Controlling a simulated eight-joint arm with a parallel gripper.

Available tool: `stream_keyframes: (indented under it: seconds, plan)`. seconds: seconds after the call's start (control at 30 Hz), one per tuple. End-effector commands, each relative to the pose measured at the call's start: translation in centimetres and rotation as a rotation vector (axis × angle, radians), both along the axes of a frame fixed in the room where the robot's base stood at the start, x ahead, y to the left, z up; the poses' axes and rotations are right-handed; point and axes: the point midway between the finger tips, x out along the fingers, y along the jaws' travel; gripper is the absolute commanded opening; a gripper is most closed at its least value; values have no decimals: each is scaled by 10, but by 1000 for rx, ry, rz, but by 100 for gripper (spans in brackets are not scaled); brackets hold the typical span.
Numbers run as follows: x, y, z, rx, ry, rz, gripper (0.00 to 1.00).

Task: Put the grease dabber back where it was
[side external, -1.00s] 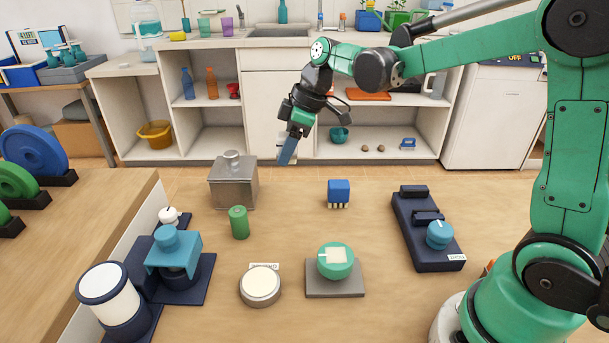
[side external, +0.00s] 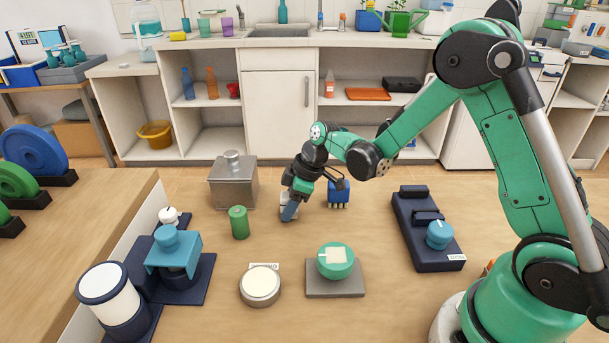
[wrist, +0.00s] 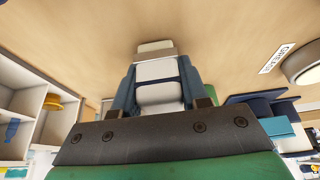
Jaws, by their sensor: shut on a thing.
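My gripper (side external: 289,212) is low over the table, left of the blue toothed block. It is shut on the grease dabber (wrist: 158,88), a white piece with a dark band, a grey collar and a pale tip, seen between the blue fingers in the wrist view. In the side view the fingers mostly hide the dabber, and I cannot tell if it touches the table. A round pale-topped grease pot (side external: 260,286) with a label behind it sits nearer the camera; its edge also shows in the wrist view (wrist: 306,65).
A green cylinder (side external: 239,222) and a grey metal canister (side external: 233,186) stand to the left. The blue toothed block (side external: 339,193) is just right of my gripper. A green-topped device (side external: 336,261) and a dark blue device (side external: 427,226) stand further right. Table around the gripper's front is clear.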

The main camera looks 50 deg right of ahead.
Motion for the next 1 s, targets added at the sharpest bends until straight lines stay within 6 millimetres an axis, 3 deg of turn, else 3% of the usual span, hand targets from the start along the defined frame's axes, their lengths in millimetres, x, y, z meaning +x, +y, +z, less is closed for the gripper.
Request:
stream_keyframes:
  seconds: [0.2,0.23,0.3,0.33,0.73,1.0]
  plan:
    - [0,0,-4,0,0,0,0]
    - [0,0,-3,0,0,0,47]
    - [0,0,-3,0,0,0,67]
    - [0,0,-3,0,0,0,70]
    - [-1,-1,3,0,0,0,70]
    - [-12,-12,41,1,1,-2,70]
